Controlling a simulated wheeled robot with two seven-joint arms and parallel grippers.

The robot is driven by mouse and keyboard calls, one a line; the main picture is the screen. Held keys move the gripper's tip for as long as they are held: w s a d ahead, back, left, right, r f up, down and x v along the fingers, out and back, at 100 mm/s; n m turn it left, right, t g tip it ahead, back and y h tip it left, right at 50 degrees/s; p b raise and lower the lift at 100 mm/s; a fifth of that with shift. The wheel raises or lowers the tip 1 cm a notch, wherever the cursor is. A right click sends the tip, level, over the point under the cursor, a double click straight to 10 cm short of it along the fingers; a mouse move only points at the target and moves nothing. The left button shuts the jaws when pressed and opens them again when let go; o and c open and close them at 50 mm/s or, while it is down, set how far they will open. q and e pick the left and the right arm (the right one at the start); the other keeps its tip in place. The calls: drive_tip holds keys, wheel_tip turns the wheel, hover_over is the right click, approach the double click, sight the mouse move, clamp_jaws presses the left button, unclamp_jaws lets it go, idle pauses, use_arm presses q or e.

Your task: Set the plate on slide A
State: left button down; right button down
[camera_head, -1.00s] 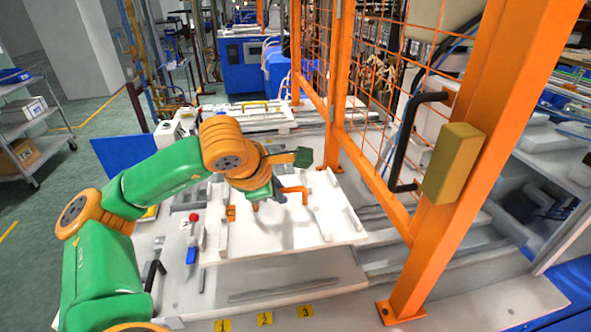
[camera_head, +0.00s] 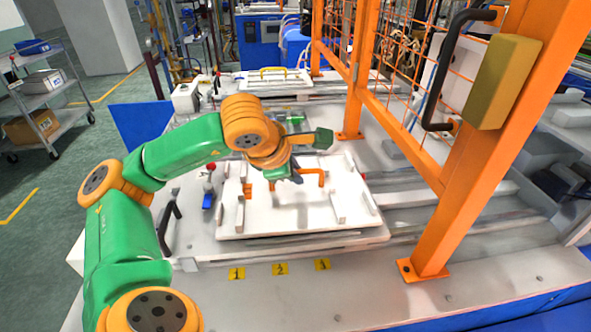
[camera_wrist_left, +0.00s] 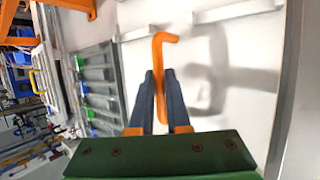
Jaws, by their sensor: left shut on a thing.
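The white plate (camera_head: 290,219) has upright white bars and orange handles. It lies about level over the front slide on the machine bed, its near edge close to the slide's near edge (camera_head: 300,245). I cannot tell if it touches the slide, and no letter A is legible. My left gripper (camera_head: 297,177) is above the plate, shut on the orange handle (camera_head: 318,173). In the left wrist view the dark fingers (camera_wrist_left: 159,88) close around this handle (camera_wrist_left: 162,40), with the plate's white surface (camera_wrist_left: 235,70) behind. My right gripper is not in view.
An orange post (camera_head: 470,160) with mesh and a black handle (camera_head: 446,70) stands to the right. Yellow labels (camera_head: 280,269) mark the bed's front. Another white plate with a yellow handle (camera_head: 285,70) lies at the back. A blue panel (camera_head: 143,122) is at left.

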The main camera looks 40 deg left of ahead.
use_arm(q)
drive_tip(key=shift+s+d+f, duration=0.1)
drive_tip(key=shift+f, duration=0.15)
idle(0.6)
drive_tip(key=c, duration=0.8)
unclamp_jaws()
drive_tip(key=v, duration=0.7)
drive_tip(key=shift+s+r+p, duration=0.1)
drive_tip(key=shift+r+p, duration=0.1)
drive_tip(key=shift+p, duration=0.1)
drive_tip(key=shift+f, duration=0.1)
